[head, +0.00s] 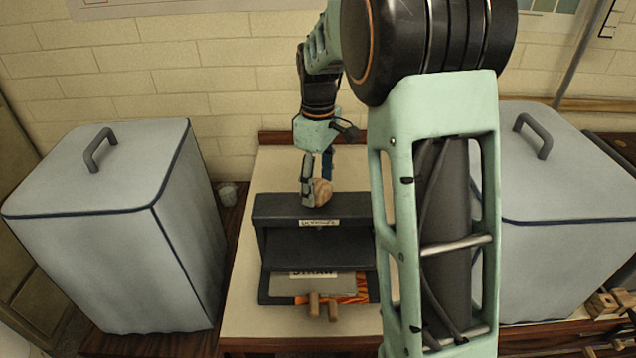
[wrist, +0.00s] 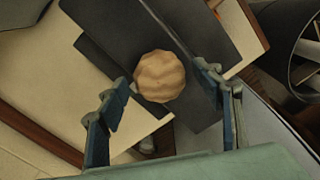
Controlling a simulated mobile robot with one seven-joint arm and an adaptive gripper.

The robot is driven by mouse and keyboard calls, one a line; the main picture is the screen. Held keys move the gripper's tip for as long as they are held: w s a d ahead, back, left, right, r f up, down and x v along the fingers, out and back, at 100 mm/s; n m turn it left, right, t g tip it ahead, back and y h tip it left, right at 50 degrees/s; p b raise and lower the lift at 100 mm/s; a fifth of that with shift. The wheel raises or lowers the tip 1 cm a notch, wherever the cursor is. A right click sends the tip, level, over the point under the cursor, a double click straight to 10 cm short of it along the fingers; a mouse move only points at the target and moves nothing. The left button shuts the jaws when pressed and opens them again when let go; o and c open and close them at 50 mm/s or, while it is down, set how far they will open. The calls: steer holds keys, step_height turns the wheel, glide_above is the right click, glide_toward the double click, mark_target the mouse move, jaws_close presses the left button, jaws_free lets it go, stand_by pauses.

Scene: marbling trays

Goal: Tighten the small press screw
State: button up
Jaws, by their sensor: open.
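The small press (head: 275,211) is a dark grey frame with a label on its top beam, standing on the pale table. Its screw knob (head: 322,192) is a round, ridged wooden ball on top of the beam. My gripper (head: 318,190) points down at the knob from above, its fingers on either side. In the wrist view the knob (wrist: 160,76) lies between the two blue-padded fingers of my open gripper (wrist: 165,90), near the left fingertip, with a clear gap to the right finger. Whether the left finger touches it I cannot tell.
Two large grey covered boxes with handles stand left (head: 85,235) and right (head: 560,230) of the press. A drawer-like tray with a wooden handle (head: 318,306) sits low in the press front. A small grey cup (head: 227,195) stands behind the left box. My arm hides the press's right side.

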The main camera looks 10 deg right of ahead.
steer(key=c, duration=1.2)
steer(key=shift+o, duration=0.2)
steer(key=shift+m, duration=0.4)
